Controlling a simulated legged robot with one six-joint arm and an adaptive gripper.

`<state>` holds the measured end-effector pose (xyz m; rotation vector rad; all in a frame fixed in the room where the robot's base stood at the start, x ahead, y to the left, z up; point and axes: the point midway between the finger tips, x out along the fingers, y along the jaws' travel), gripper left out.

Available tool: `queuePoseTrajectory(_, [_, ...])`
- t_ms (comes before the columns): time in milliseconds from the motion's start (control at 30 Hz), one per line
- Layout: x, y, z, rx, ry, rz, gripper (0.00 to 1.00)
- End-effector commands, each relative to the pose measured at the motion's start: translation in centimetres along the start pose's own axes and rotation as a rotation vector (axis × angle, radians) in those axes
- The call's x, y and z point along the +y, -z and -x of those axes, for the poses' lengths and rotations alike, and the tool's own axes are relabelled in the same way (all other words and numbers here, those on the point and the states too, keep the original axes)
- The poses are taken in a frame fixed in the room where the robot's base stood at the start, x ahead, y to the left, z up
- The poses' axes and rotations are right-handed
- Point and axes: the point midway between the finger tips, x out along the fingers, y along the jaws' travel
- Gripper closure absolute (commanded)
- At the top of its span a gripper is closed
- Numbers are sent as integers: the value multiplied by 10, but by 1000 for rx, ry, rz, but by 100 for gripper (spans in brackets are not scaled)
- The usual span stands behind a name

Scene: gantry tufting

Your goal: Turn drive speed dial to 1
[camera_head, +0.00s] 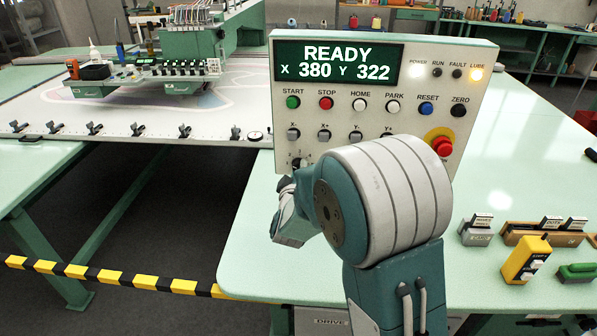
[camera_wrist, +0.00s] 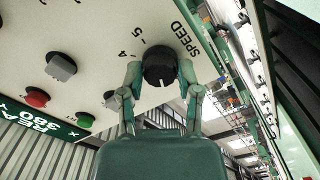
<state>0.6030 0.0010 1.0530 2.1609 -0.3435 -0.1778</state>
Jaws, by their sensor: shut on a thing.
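The drive speed dial is a round black knob (camera_wrist: 159,66) on the white panel in the wrist view, beside the printed word SPEED and the numbers 4 and 5. My gripper (camera_wrist: 160,78) has a finger on each side of the knob and is shut on it. The knob's pointer and the lower numbers are not clear. In the head view the control panel (camera_head: 462,110) stands on the table, its display reading READY, X 380 Y 322. My arm covers the panel's lower part there, and most of the dial is hidden behind it.
A red emergency button (camera_head: 442,146) sits on the panel right of my arm.

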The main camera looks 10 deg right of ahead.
Motion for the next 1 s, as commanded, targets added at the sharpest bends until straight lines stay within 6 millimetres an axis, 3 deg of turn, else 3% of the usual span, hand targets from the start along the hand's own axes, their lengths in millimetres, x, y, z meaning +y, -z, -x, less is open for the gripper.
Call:
queuePoseTrajectory(500, [-2,1,0,4,6,444,100])
queuePoseTrajectory(1000, [-2,1,0,4,8,623,100])
